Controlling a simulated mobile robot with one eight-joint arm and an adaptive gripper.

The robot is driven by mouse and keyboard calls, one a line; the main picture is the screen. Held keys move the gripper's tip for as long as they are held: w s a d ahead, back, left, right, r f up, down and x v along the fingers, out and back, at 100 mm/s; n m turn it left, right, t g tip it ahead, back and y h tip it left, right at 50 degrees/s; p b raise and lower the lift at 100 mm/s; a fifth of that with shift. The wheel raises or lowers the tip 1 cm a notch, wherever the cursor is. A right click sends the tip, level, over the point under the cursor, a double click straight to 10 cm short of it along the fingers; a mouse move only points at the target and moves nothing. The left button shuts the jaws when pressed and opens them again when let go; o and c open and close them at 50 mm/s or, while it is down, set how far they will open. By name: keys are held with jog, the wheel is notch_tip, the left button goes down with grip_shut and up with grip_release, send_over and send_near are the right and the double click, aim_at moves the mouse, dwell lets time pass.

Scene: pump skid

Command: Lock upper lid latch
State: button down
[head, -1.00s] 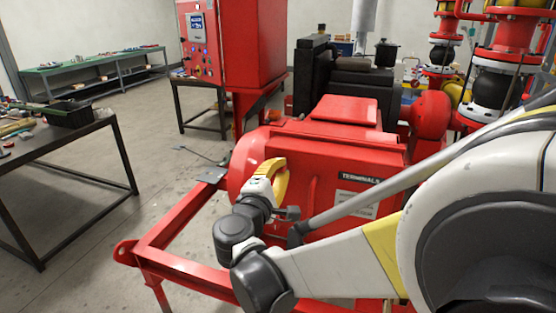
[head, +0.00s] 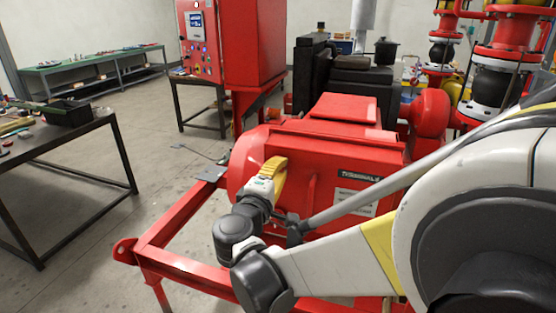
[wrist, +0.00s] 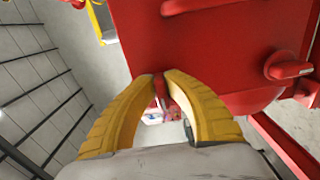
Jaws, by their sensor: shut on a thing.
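The red terminal box (head: 340,152) with its raised lid cover stands in the middle of the head view, with a "TERMINALS" label on its front. My gripper (head: 279,166) is at the left end of the box's front face. In the wrist view my gripper (wrist: 164,78) has its two yellow fingers closed in around a narrow red piece (wrist: 159,92), apparently the upper lid latch. The fingers hide most of it, so I cannot tell its exact angle. A second red handle (wrist: 288,68) sticks out of the red housing at the right of the wrist view.
A red skid frame (head: 180,262) runs below and left of the box. A dark workbench (head: 75,148) stands at the left, and a red control cabinet (head: 250,45) behind. Open floor lies between the bench and the frame.

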jog(key=c, duration=1.4)
grip_release()
jog(key=v, duration=1.2)
